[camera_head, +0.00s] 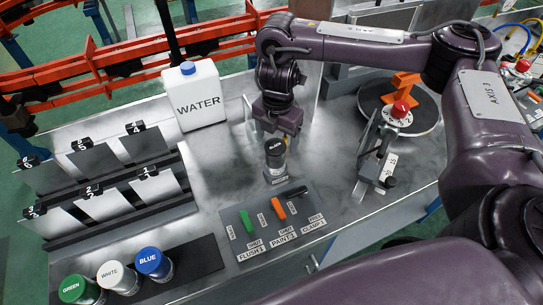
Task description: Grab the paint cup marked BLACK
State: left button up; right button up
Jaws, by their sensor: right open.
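The paint cup marked BLACK (275,154) stands upright on the metal bench, behind the lever panel. It has a dark lid with pale lettering and a clear-looking lower body. My right gripper (277,130) is open and points down, just above and behind the cup's lid. I cannot tell whether its fingers touch the cup. My left gripper is not in view.
Cups marked GREEN (80,289), WHITE (117,276) and BLUE (154,263) stand at the front left. A white WATER jug (197,97) stands behind. A lever panel (274,224) lies before the cup. A metal clamp fixture (378,155) is to the right.

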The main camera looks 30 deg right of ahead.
aim_at(277, 146)
jog(key=shift+w+f, duration=0.15)
jog(key=shift+f, duration=0.35)
jog(key=shift+s+f, duration=0.2)
jog(key=shift+f, duration=0.6)
jog(key=shift+s+a+f+b, duration=0.1)
jog(key=shift+s+f+b, duration=0.15)
jog(key=shift+f, duration=0.4)
notch_tip(277, 146, down, 4)
jog(key=shift+w+a, duration=0.1)
jog(key=shift+a, duration=0.05)
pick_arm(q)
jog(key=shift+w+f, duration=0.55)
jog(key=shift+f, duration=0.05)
pick_arm(e)
jog(key=c, duration=1.3)
jog(key=shift+o, duration=0.2)
